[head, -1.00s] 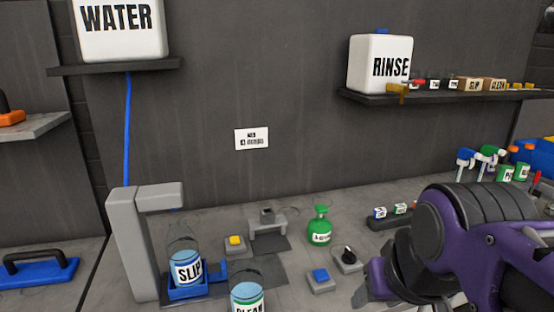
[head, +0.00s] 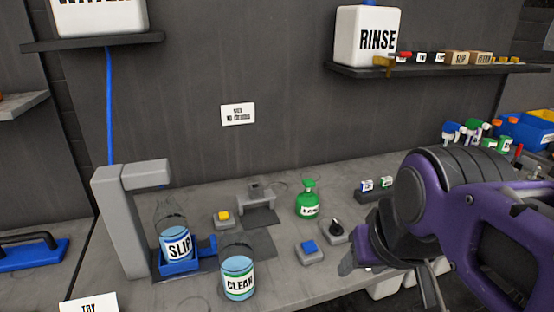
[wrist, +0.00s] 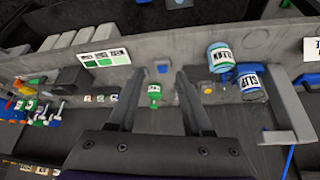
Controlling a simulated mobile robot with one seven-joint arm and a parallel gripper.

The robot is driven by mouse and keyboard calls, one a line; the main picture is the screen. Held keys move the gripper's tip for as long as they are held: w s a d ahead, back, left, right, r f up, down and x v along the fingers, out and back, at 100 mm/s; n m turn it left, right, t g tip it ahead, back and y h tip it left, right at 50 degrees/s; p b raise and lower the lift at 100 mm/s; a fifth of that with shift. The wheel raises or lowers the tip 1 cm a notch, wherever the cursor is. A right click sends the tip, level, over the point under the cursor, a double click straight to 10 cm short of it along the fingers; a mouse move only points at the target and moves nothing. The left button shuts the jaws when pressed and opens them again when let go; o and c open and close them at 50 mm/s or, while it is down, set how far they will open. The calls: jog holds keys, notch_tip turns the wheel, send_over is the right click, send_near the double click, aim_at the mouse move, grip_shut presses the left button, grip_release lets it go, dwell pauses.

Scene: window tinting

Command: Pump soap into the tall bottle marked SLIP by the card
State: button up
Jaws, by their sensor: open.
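The tall clear bottle marked SLIP (head: 176,246) stands upright in a blue holder under a grey spout. It also shows at the right of the wrist view (wrist: 251,86). The green soap bottle with a pump top (head: 308,203) stands on the bench right of it. In the wrist view the green bottle (wrist: 154,97) appears between the fingers, lower on the bench and not gripped. My gripper (wrist: 158,78) is open and empty. A white card (head: 238,114) hangs on the wall; its small print is unreadable.
The CLEAN bottle (head: 238,279) stands in front of the SLIP bottle. A yellow button (head: 224,216), a blue button (head: 309,247) and a black knob (head: 336,228) sit on the bench. A RINSE tank (head: 368,42) stands on a wall shelf. The grey spout (head: 122,215) rises at left.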

grip_shut()
dwell(0.3)
dwell(1.6)
